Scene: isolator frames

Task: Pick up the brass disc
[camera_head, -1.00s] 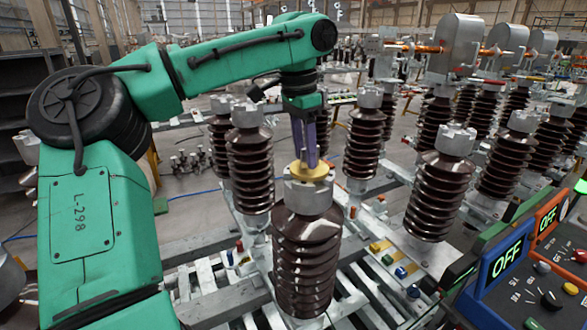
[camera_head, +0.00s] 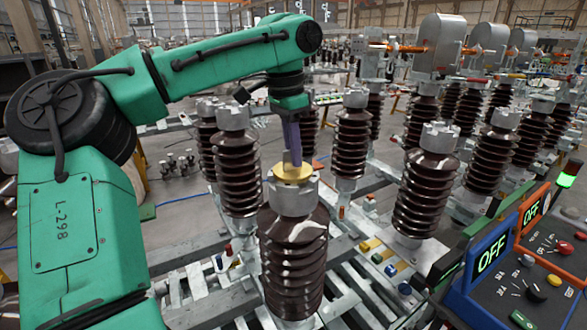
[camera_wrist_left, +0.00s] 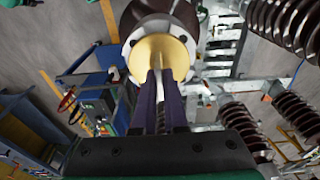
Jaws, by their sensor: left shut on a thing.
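The brass disc (camera_head: 292,172) lies flat on the grey metal cap (camera_head: 293,198) of the nearest brown ribbed insulator (camera_head: 292,255). In the left wrist view the disc (camera_wrist_left: 158,57) shows as a round gold plate inside the pale cap ring. My left gripper (camera_head: 292,160) comes down on it from above with long purple fingers. The fingers are shut on the disc, with their tips at its near edge in the left wrist view (camera_wrist_left: 160,72). The exact contact is hidden behind the fingers. My right gripper is not in view.
More brown insulators stand close behind, to the left (camera_head: 236,165) and right (camera_head: 427,190). A control panel (camera_head: 491,255) reading OFF is at the lower right. Metal rails (camera_head: 345,270) run underneath. Silver tanks (camera_head: 437,45) stand on insulators at the back right.

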